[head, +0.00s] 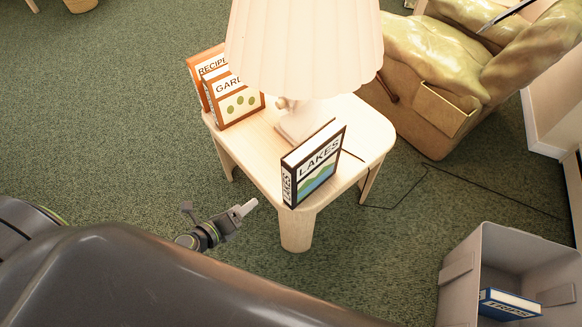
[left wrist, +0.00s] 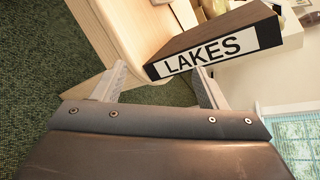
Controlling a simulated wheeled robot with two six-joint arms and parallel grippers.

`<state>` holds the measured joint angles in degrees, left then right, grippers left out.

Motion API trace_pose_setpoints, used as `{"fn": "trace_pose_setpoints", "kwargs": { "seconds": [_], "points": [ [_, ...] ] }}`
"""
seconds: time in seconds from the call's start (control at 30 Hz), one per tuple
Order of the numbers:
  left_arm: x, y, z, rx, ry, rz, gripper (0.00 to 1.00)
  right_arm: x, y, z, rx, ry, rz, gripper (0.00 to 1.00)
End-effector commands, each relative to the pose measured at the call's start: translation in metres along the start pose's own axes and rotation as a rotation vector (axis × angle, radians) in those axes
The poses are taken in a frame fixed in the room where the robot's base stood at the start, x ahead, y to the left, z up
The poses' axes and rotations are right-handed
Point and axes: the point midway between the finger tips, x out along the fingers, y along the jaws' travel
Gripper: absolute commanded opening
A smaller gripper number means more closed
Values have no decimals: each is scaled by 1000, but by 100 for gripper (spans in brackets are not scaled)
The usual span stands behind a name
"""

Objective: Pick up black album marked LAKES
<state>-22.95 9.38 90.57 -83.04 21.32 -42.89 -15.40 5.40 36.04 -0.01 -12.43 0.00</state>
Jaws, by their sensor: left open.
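The black album marked LAKES (head: 313,168) stands upright near the front corner of a small pale wooden table (head: 255,165). Its cover with green hills and blue water faces right of the front. Its spine, with a white LAKES label, shows large in the left wrist view (left wrist: 214,54). My left gripper (head: 217,209) is off the table's left front side, left of and apart from the album. In the left wrist view its two fingers (left wrist: 160,82) are spread, with nothing between them; the album's spine lies beyond the tips, toward the right finger. My right gripper is not in view.
A pleated lamp (head: 303,45) stands behind the album. Orange RECIPE (head: 206,62) and GARD... (head: 233,100) albums stand at the table's back left. A grey bin (head: 460,275) at lower right holds a blue album (head: 508,303). An armchair (head: 430,70) is behind right. A cord crosses the carpet.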

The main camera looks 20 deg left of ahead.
Motion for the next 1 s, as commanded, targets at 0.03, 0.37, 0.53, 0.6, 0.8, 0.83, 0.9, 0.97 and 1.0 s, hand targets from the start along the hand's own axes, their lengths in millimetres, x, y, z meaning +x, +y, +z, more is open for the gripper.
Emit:
{"fn": "trace_pose_setpoints", "kwargs": {
  "seconds": [0.03, 0.37, 0.53, 0.6, 0.8, 0.83, 0.9, 0.97, 1.0],
  "points": [
    [-2, -18, 5, 157, 18, -41, 66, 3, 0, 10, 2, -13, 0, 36],
    [-18, -81, 22, 891, 86, -143, 66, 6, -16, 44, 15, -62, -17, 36],
    [-11, -87, 23, 976, 91, -146, 66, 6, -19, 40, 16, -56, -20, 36],
    [1, -89, 22, 977, 91, -146, 66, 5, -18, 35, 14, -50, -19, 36],
    [45, -92, 15, 973, 92, -146, 66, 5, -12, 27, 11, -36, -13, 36],
    [52, -93, 14, 973, 91, -147, 66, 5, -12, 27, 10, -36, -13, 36],
    [66, -94, 12, 972, 92, -146, 66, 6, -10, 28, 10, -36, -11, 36],
    [77, -94, 10, 974, 93, -146, 66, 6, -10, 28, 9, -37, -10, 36],
    [84, -95, 9, 973, 93, -146, 66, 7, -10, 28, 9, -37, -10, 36]
  ]
}}
